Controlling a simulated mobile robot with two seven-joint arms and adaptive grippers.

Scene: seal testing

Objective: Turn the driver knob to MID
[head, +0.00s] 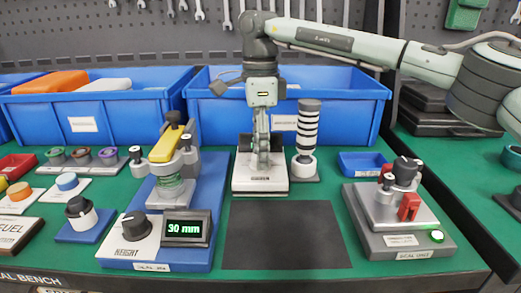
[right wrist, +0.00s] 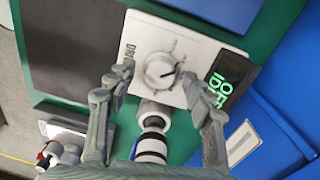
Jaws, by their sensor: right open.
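The driver unit (head: 245,186) is a white box at the back of the bench in the head view, under my right gripper (head: 262,158), which hides its knob there. In the right wrist view the driver knob (right wrist: 160,70) is round and white with a dark pointer line, set on a white panel. The pointer is toward the right of that picture. My left gripper is out of view.
A black-and-white striped driver handle (head: 308,128) stands close to the right of the unit. Blue bins (head: 350,110) stand behind. The height fixture (head: 215,185) is at left, the sealing unit (head: 400,240) at right. A dark mat (head: 285,235) in front is bare.

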